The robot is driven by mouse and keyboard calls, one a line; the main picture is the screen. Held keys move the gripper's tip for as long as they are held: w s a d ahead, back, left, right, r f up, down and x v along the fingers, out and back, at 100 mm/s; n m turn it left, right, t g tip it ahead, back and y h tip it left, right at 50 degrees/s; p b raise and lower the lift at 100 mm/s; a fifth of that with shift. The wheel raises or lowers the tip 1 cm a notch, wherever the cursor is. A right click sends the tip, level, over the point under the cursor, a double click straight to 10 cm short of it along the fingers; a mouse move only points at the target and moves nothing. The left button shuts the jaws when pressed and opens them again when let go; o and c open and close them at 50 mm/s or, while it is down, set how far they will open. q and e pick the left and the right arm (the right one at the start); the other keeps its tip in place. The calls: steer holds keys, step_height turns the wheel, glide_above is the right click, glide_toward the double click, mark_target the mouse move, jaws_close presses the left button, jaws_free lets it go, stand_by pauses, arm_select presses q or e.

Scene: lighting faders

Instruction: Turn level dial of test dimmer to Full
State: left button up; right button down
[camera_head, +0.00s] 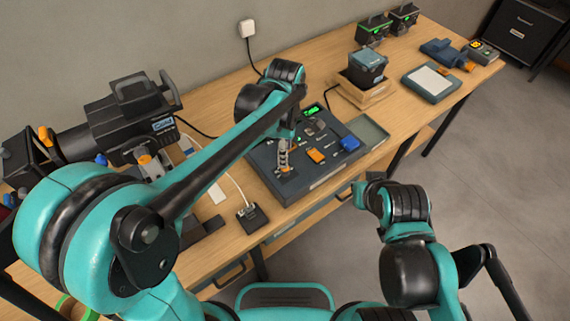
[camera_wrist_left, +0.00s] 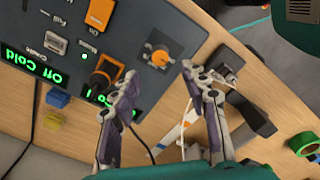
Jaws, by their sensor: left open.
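The dark control panel (camera_head: 315,150) lies on the wooden bench, and my left gripper (camera_head: 284,168) hangs over its near left part.
Beside the dial are another black-and-orange control (camera_wrist_left: 106,72), an orange switch (camera_wrist_left: 100,14) and lit green displays (camera_wrist_left: 30,63). A stage light (camera_head: 130,115) stands at the left. A black socket block (camera_head: 251,216) and cables lie near the panel.

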mark_target(285, 170)
arm_select(q)
step_height(285, 170, down, 8)
steer(key=shift+r+b, duration=0.2)
steer(key=shift+b, duration=1.05)
jaws_close()
